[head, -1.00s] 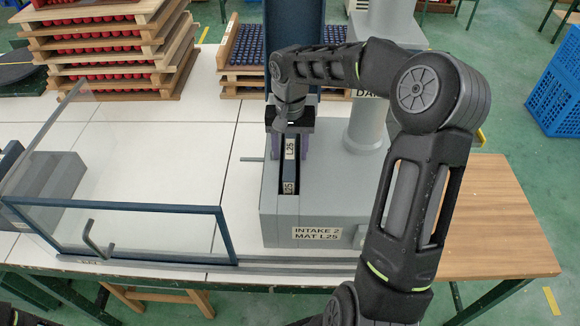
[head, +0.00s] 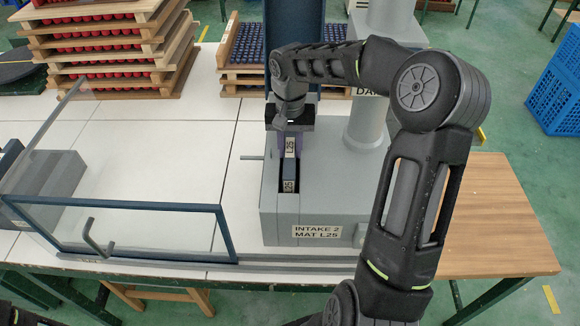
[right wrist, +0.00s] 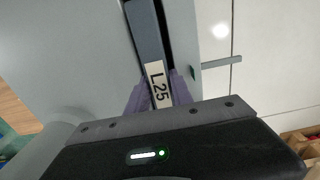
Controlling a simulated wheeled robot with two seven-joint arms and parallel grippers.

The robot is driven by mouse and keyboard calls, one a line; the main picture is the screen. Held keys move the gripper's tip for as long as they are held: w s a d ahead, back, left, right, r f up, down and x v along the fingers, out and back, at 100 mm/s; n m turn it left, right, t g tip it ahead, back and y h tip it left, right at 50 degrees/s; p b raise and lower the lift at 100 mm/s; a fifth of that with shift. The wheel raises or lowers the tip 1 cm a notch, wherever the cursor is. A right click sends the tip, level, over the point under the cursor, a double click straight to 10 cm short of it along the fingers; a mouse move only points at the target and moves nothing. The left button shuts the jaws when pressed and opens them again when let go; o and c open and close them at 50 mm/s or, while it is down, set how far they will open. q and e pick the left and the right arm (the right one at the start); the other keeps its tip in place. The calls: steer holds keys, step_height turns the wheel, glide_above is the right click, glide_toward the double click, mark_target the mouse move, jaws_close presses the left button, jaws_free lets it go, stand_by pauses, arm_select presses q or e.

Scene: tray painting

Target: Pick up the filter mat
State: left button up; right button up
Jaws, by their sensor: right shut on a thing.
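The filter mat (head: 289,148) is a narrow blue-grey bar with a white L25 label, set in a slot in the top of the grey intake housing (head: 330,205). The housing's front label reads INTAKE 2 MAT L25. My right gripper (head: 290,151) points down over the slot, its purple fingers shut on the mat from both sides. In the right wrist view, the fingers (right wrist: 158,92) press against the mat (right wrist: 148,38) on either side of its L25 label. The mat's lower part is hidden in the housing. My left gripper is out of view.
An open hood with clear panels and a blue frame (head: 140,206) stands to the left. A grey column (head: 368,115) rises from the housing behind my right arm. Stacked wooden trays (head: 105,60) stand at the back left. White tabletop (head: 160,150) between is clear.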

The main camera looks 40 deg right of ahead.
jaws_close()
steer(key=shift+r, duration=0.1)
steer(key=shift+r, duration=0.4)
step_height(320, 180, up, 9)
steer(key=shift+f+b, duration=0.15)
steer(key=shift+b, duration=0.3)
step_height(320, 180, up, 8)
steer(key=p, duration=0.6)
steer(key=shift+r+p, duration=0.2)
steer(key=shift+p, duration=0.15)
